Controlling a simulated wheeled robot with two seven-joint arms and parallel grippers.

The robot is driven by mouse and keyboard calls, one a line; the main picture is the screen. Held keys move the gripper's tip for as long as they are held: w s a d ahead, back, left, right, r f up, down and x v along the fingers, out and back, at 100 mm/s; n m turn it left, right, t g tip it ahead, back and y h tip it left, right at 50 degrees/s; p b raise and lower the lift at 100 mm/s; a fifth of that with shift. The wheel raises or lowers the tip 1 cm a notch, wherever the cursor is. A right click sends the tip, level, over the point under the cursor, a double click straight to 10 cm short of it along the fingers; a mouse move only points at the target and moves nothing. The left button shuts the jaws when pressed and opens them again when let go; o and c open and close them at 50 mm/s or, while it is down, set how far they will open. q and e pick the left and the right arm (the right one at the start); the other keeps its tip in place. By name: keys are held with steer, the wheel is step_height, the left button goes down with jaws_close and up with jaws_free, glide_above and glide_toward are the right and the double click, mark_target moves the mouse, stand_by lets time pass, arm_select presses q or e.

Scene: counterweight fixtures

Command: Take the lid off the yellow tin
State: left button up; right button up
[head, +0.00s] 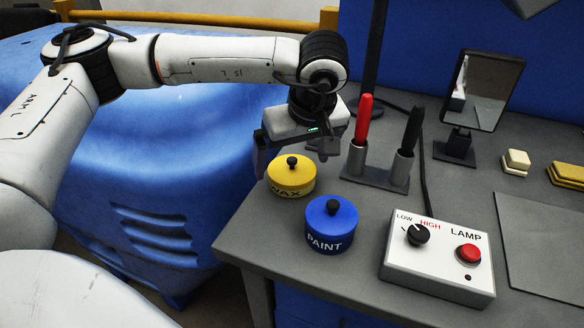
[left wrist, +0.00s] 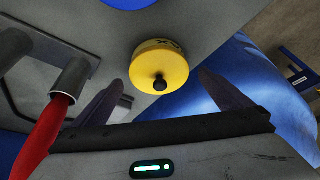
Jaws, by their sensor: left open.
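The yellow tin (head: 290,185), marked WAX, stands upright near the table's left edge. Its yellow lid (head: 284,170) with a black knob (head: 292,161) sits on top. My left gripper (head: 295,158) is open and empty, pointing down just behind and above the tin. In the left wrist view the yellow tin (left wrist: 150,60) shows between the two spread fingers, beyond their tips, with the knob (left wrist: 160,84) facing the camera. No contact between fingers and lid shows. My right gripper is not in view.
A blue PAINT tin (head: 331,232) stands close in front of the yellow tin. A holder (head: 377,177) with a red and a black pen stands right of the gripper. A lamp box (head: 438,265) lies front right, a mirror (head: 484,92) at the back.

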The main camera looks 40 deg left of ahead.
arm_select(q)
steer(key=c, duration=1.1)
